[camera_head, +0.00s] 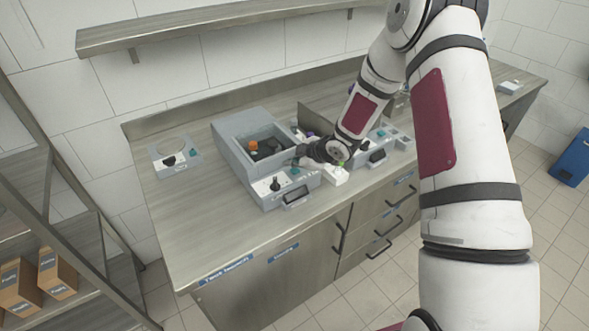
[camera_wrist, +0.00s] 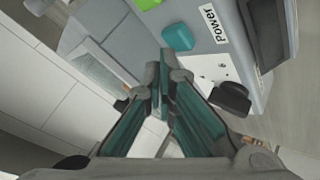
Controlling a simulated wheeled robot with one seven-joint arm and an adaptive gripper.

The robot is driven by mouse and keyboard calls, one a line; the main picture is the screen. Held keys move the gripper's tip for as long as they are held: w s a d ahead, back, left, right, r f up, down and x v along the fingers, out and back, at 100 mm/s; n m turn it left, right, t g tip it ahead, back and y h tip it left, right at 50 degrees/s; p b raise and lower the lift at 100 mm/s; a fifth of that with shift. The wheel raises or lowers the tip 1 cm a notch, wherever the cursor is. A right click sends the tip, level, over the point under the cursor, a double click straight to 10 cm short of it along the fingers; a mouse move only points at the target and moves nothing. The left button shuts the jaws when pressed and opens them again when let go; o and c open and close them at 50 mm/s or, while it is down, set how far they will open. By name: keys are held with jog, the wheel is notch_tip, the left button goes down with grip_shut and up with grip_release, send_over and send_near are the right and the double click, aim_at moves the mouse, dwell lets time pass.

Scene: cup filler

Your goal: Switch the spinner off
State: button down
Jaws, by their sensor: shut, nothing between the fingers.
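A grey machine (camera_head: 250,139) with an open bin stands on the steel counter. On its front are a black knob (camera_head: 275,185) and a teal button (camera_head: 295,170). I cannot tell from the frames which device is the spinner. My gripper (camera_head: 303,152) is shut and empty, over the right side of this machine. In the wrist view my gripper (camera_wrist: 168,80) points past a grey housing with a "Power" label (camera_wrist: 213,25), a teal button (camera_wrist: 178,37) and a black control (camera_wrist: 232,98). The fingers look apart from these controls. The control's on or off position is unclear.
A small panel (camera_head: 175,158) with a black knob lies on the left of the counter (camera_head: 160,225). More devices (camera_head: 377,155) stand to the right, partly behind my arm. A wall shelf (camera_head: 220,25) runs above. The counter's front left is clear.

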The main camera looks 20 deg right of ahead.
jog(key=shift+r, duration=0.15)
jog(key=shift+r+p, duration=0.45)
jog(key=shift+r, duration=2.55)
notch_tip(320, 180, up, 12)
jog(key=f+m+h, duration=0.1)
jog(key=m+h, duration=0.2)
jog(key=h, duration=0.1)
send_over(294, 171)
jog(key=s+d, duration=0.3)
jog(key=d, duration=0.1)
jog(key=s+d+r+m+h, duration=0.2)
jog(key=s+r+m, duration=0.2)
jog(key=s+r, duration=0.6)
jog(key=s+a+r+m, duration=0.1)
jog(key=s+r+m, duration=0.1)
jog(key=s, duration=0.6)
jog(key=s+a+r+m+g+y+b, duration=0.1)
jog(key=s+a+m, duration=0.1)
jog(key=s, duration=0.6)
jog(key=s+a+r+m+g, duration=0.1)
jog(key=s+a+r+m, duration=0.1)
jog(key=s, duration=0.7)
jog(key=shift+a+r+m+y+b, duration=0.3)
jog(key=shift+m+b, duration=0.1)
jog(key=shift+m, duration=0.5)
